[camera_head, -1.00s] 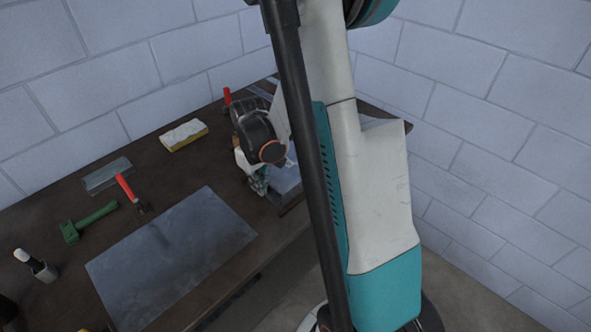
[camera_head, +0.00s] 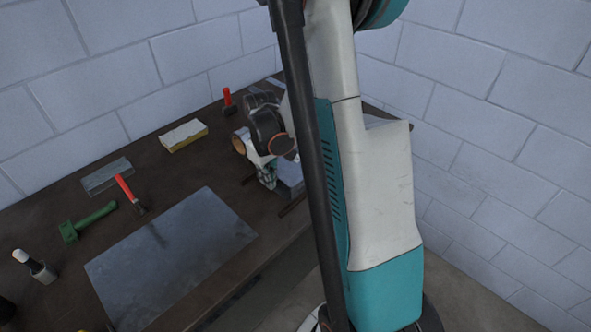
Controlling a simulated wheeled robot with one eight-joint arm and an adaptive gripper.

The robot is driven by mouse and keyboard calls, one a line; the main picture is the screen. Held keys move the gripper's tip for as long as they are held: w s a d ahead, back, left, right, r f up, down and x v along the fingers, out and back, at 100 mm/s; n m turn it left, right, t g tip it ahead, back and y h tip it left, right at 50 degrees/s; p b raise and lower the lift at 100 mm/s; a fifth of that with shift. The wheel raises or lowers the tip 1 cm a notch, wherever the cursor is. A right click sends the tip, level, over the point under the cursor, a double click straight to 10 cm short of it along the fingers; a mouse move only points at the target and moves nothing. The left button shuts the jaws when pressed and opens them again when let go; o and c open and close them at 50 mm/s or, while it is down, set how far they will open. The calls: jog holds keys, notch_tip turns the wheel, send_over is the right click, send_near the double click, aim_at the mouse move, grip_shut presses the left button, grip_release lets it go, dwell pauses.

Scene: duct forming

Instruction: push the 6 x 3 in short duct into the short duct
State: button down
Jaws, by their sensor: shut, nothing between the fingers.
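A grey sheet-metal duct piece (camera_head: 290,178) lies near the right end of the bench, partly hidden by my arm. I cannot tell from this view whether it is one duct or two joined, or which is the 6 x 3 in short duct. My gripper (camera_head: 268,180) is low beside the left side of this metal, shut and empty. Its fingertips are small and partly covered, so I cannot tell whether they touch the duct.
A flat grey metal sheet (camera_head: 170,255) covers the bench's front middle. Left and behind it lie a red-handled tool (camera_head: 124,186), a green tool (camera_head: 88,222), a metal plate (camera_head: 107,176), a yellow-white block (camera_head: 183,136) and a red-handled hammer (camera_head: 228,100). Brick walls stand behind.

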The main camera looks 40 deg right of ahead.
jog(key=shift+d, duration=1.7)
jog(key=shift+a, duration=0.8)
jog(key=shift+r+p, duration=2)
jog(key=shift+r, duration=1.55)
